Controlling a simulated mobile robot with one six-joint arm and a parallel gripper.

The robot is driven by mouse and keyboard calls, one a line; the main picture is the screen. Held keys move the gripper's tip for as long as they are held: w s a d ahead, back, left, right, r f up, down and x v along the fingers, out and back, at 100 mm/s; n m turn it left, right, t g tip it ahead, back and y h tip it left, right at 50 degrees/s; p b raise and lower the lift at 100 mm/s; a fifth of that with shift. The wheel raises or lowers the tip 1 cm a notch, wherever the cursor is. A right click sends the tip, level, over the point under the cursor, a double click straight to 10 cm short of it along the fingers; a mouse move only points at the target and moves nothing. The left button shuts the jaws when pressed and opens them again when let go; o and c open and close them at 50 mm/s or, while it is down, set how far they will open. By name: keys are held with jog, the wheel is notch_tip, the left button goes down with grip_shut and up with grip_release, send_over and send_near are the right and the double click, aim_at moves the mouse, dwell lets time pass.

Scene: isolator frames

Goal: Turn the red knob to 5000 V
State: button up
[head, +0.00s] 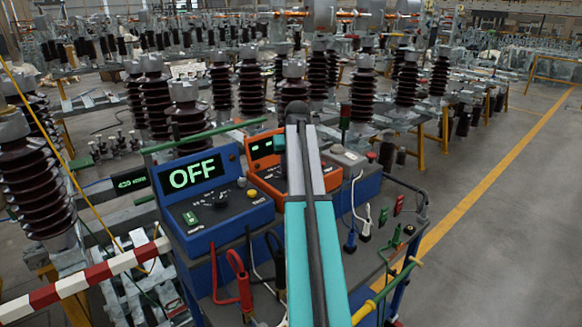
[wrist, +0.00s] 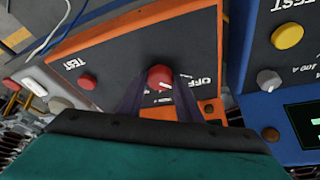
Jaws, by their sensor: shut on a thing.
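The red knob (wrist: 160,76) sits on the dark front panel of the orange unit (wrist: 95,48), with a white pointer line on its face. In the wrist view the panel is upside down, and the letters "OFF" are by the knob on its right side. My gripper (wrist: 160,88) has its two fingers on either side of the knob, shut on it. In the head view my arm covers the knob and most of the orange unit's front (head: 263,162). Any 5000 V mark cannot be read in either view.
A blue unit (head: 215,190) with a green "OFF" display stands left of the orange unit. A grey unit (head: 345,158) is to the right. Cables hang at the cart's front. A red-and-white barrier (head: 90,280) is at lower left. Open floor (head: 510,230) lies to the right.

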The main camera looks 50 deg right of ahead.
jog(key=m, duration=0.2)
jog(key=m+g+h, duration=0.1)
jog(key=m, duration=0.3)
jog(key=shift+w+a+g+h+p, duration=0.1)
jog(key=shift+w+g+h+p, duration=0.2)
jog(key=shift+h+p, duration=0.1)
jog(key=m+g, duration=0.1)
jog(key=m, duration=0.3)
jog(key=m+g, duration=0.1)
jog(key=m, duration=0.2)
jog(key=shift+w+g, duration=0.25)
jog(key=shift+g, duration=0.05)
jog(key=m+g, duration=0.1)
jog(key=m, duration=0.1)
jog(key=m+b, duration=0.1)
jog(key=m, duration=0.1)
jog(key=shift+w+m+g, duration=0.15)
jog(key=shift+m+g, duration=0.15)
jog(key=shift+g, duration=0.1)
jog(key=m+g+y+b, duration=0.1)
jog(key=m, duration=0.2)
jog(key=shift+m, duration=0.3)
jog(key=o, duration=1)
jog(key=shift+o, duration=0.2)
